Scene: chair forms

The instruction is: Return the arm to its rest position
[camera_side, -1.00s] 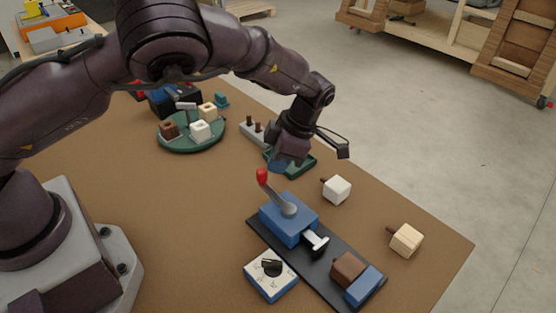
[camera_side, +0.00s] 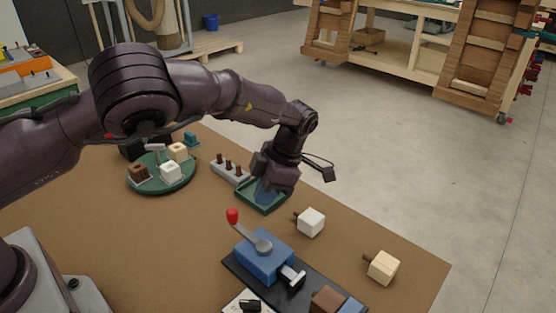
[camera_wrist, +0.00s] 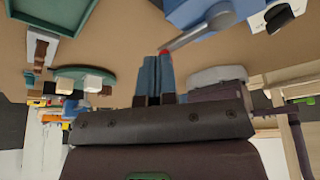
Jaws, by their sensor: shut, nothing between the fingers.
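My gripper (camera_side: 265,191) is shut and empty, with its blue-grey fingers pointing down. In the side view it overlaps the green tray (camera_side: 250,203) on the brown table; its exact height above the tray is unclear. In the wrist view the closed fingers (camera_wrist: 152,78) are side by side with nothing between them. The arm is bent, reaching out over the table from the left. The tray also shows at the top left of the wrist view (camera_wrist: 50,12).
A blue clamp (camera_side: 262,258) with a red-tipped lever stands nearer the camera. A white cube (camera_side: 311,222) and a pale wooden cube (camera_side: 383,267) lie to the right. A pegged grey block (camera_side: 229,172) and a round green plate (camera_side: 163,186) bearing blocks are behind left.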

